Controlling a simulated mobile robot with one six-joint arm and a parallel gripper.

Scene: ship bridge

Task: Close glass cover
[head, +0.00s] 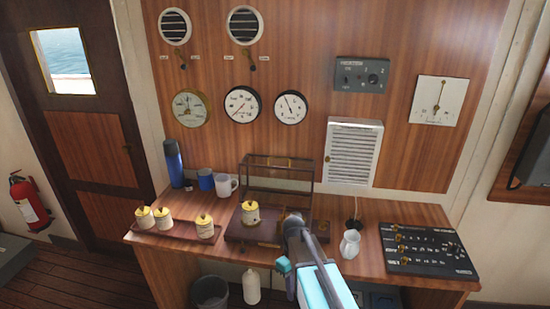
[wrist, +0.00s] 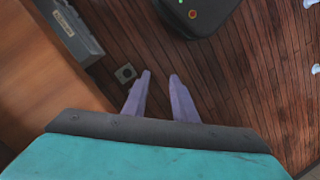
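The glass cover (head: 268,173), a clear pane box with a dark wooden frame, stands raised at the back of its wooden base (head: 236,228) on the desk. A cream and brass canister (head: 251,213) stands on the base. My arm reaches in front of the base's right part and hides some of it. My gripper (wrist: 160,75) shows two purple fingers with a clear gap and nothing between them. In the wrist view it points at the floor beside a wooden panel, and the cover is not seen there.
Several similar canisters stand on a tray (head: 180,230) at left. Mugs (head: 227,186) and a blue flask (head: 174,163) stand behind it. A white jug (head: 349,245) and a control panel (head: 428,250) are at right. A bin (head: 210,292) and white bottle (head: 251,287) are below.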

